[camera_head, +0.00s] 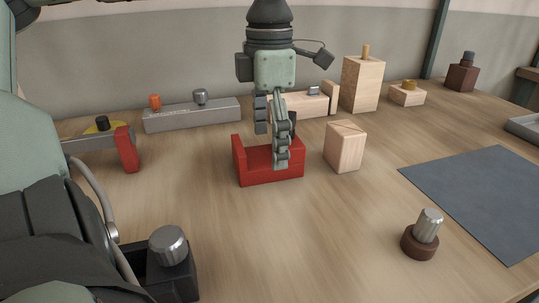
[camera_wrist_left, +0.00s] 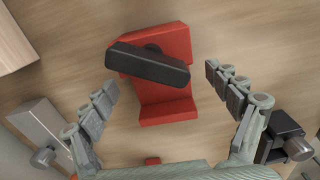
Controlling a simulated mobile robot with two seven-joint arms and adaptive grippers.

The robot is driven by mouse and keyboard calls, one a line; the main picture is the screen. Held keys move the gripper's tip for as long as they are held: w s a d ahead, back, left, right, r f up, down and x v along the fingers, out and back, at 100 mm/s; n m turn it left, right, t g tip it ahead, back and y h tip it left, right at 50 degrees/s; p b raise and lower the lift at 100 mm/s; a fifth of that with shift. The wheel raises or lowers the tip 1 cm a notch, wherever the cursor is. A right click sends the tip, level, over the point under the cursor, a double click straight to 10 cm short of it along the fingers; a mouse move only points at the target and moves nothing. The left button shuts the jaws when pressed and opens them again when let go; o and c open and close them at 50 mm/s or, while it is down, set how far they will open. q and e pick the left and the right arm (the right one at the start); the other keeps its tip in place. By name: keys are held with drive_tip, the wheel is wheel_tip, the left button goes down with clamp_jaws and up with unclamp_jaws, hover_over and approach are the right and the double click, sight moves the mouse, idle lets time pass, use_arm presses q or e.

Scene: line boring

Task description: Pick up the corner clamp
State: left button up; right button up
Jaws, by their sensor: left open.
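The corner clamp looks to be the red angled block (camera_head: 268,165) in the middle of the table. In the left wrist view its red body (camera_wrist_left: 165,108) carries a black bar handle (camera_wrist_left: 148,66) across the top. My left gripper (camera_head: 272,138) points down over it, and its fingers hide part of the clamp and most of the handle in the head view. In the left wrist view my left gripper (camera_wrist_left: 161,80) is open, with one finger on each side of the clamp and visible room between. I cannot tell whether a finger touches it. My right gripper is not in view.
A wooden block (camera_head: 345,147) stands close right of the clamp. A grey bar with knobs (camera_head: 192,114) and a tall wooden block (camera_head: 362,84) stand behind. A metal cylinder on a brown base (camera_head: 421,238) and a blue-grey mat (camera_head: 490,200) are at right. The front middle is clear.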

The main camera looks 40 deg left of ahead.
use_arm(q)
wheel_tip(320, 180, down, 2)
drive_tip(key=shift+w+r, duration=0.1)
drive_tip(key=c, duration=1.7)
